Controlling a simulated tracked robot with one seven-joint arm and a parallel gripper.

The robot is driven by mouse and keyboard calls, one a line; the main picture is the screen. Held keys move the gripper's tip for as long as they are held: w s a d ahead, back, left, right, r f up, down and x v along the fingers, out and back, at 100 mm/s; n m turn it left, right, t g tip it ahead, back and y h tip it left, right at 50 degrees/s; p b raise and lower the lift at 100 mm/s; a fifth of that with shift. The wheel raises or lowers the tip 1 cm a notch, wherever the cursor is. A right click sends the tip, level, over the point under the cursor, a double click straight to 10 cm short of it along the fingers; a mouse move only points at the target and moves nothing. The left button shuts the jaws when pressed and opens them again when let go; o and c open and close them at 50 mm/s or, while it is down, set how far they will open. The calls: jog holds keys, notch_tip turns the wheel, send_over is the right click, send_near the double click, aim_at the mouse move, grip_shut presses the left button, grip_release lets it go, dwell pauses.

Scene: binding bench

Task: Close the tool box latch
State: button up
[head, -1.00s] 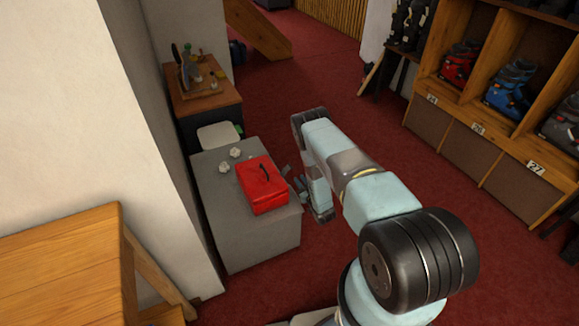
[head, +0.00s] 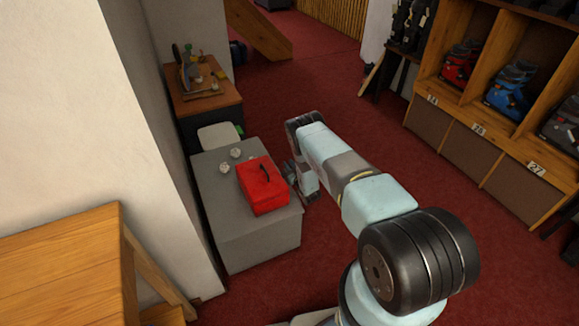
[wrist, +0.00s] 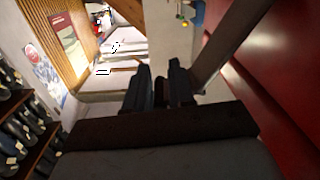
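The red tool box (head: 262,190) sits on the grey bench top, its lid down and a dark handle on top. My gripper (head: 291,174) is just to the right of the box in the head view, close to its right side; contact cannot be told. In the wrist view, the two dark fingers of my gripper (wrist: 160,82) stand apart with an empty gap between them. A large red surface, apparently the tool box (wrist: 285,80), fills the right of that view, beside the fingers. I cannot make out the latch clearly in either view.
The grey bench (head: 250,232) has two small pale crumpled lumps (head: 230,160) behind the box. A white stool or bin (head: 218,136) and a wooden tool table (head: 205,95) stand beyond. Boot shelves (head: 500,130) line the right. Red carpet between is clear.

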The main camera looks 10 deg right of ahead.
grip_shut()
dwell(0.4)
jog(key=shift+s+a+r, duration=0.2)
jog(key=shift+a+r, duration=0.1)
jog(key=shift+a, duration=0.2)
grip_release()
jog(key=shift+s, duration=0.1)
